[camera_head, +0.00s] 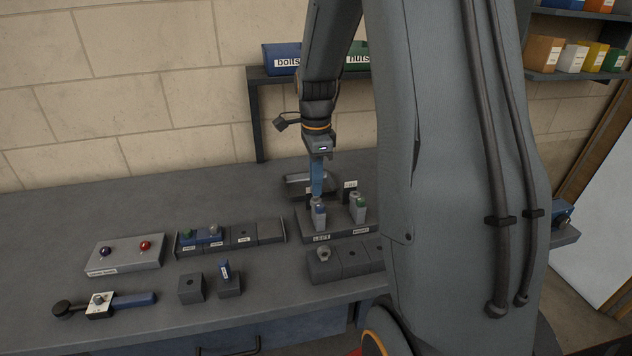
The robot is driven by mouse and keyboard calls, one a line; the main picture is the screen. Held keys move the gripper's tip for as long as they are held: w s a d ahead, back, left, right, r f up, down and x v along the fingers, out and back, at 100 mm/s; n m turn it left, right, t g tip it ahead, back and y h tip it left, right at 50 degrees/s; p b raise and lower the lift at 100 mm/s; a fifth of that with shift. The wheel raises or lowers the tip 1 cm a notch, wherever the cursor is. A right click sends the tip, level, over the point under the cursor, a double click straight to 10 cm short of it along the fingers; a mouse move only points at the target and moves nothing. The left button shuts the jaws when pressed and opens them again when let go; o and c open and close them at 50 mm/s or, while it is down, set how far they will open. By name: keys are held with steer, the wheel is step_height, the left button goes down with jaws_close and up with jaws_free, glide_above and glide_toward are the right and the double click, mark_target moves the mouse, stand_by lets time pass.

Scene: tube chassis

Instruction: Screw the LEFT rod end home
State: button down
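The grey fixture block (340,231) on the bench carries a "LEFT" label (321,238) at its left front and a second label at its right. On its left side stands a small grey upright part with a blue mark (320,213), which I take for the left rod end's station. My gripper (317,197) points straight down at the left part's top. Its fingers look like one narrow blue strip from here, and they hide the contact. I cannot tell whether they grip anything.
To the left are a tray with red and dark knobs (125,256), a row of labelled slots (262,233), small blocks (191,288) and a blue-handled tool (130,301). A row of sockets (345,266) lies in front of the fixture. The far left bench is clear.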

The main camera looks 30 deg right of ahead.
steer(key=shift+r+n+p, duration=0.1)
steer(key=shift+n+p, duration=0.65)
steer(key=shift+n, duration=0.55)
steer(key=shift+n+p, duration=0.35)
steer(key=shift+n, duration=0.95)
steer(key=shift+n, duration=0.4)
steer(key=n+p, duration=0.2)
steer(key=n, duration=0.2)
steer(key=shift+f, duration=0.2)
steer(key=shift+n+p, duration=0.35)
steer(key=shift+n, duration=0.55)
steer(key=n+p, duration=0.1)
steer(key=n, duration=0.2)
steer(key=shift+n, duration=0.4)
